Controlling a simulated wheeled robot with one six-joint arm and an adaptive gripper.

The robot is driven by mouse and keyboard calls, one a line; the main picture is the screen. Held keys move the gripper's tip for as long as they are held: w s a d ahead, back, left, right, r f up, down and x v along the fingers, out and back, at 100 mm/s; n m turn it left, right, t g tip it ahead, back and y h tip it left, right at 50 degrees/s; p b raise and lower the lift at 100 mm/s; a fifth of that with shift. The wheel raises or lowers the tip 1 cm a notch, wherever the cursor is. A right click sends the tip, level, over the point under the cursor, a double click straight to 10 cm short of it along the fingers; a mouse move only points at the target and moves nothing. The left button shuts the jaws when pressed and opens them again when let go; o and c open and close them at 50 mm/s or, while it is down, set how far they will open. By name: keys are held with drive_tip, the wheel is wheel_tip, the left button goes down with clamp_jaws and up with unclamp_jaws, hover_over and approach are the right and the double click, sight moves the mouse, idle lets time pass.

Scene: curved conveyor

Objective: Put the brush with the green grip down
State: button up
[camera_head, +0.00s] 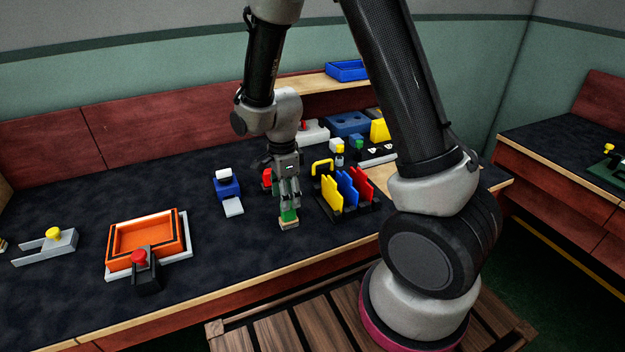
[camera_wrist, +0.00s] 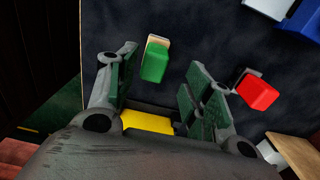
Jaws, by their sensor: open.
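The brush with the green grip (camera_head: 288,215) stands on the dark table top, its pale base downward, near the front edge. In the wrist view its green grip (camera_wrist: 154,65) shows between and just beyond the fingertips, with a gap on both sides. My gripper (camera_head: 288,195) points down right above the brush. Its fingers (camera_wrist: 160,78) are spread and hold nothing that I can see. The exact height of the fingertips relative to the grip is hard to tell.
A red-gripped block (camera_wrist: 258,93) stands close by on the right in the wrist view. A rack with yellow, blue and red plates (camera_head: 347,190) stands to the right. A blue object (camera_head: 227,187) and an orange tray (camera_head: 113,250) lie left.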

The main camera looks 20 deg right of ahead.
drive_tip(key=s+d+r+n+t, duration=0.1)
drive_tip(key=s+d+r+n, duration=0.3)
drive_tip(key=r, duration=0.4)
drive_tip(key=s+d+r+n+t, duration=0.1)
drive_tip(key=s+d+r+n, duration=0.25)
drive_tip(key=r, duration=0.35)
drive_tip(key=s+d+r+n+t, duration=0.1)
drive_tip(key=s+d+r+n, duration=0.3)
drive_tip(key=r, duration=0.4)
drive_tip(key=s+d+r+n+t, duration=0.1)
drive_tip(key=s+d+r+n, duration=0.2)
drive_tip(key=s+n, duration=0.3)
drive_tip(key=shift+s+d+r, duration=0.25)
drive_tip(key=shift+s+r, duration=0.35)
drive_tip(key=shift+s, duration=0.6)
drive_tip(key=shift+o, duration=0.5)
drive_tip(key=shift+n, duration=0.25)
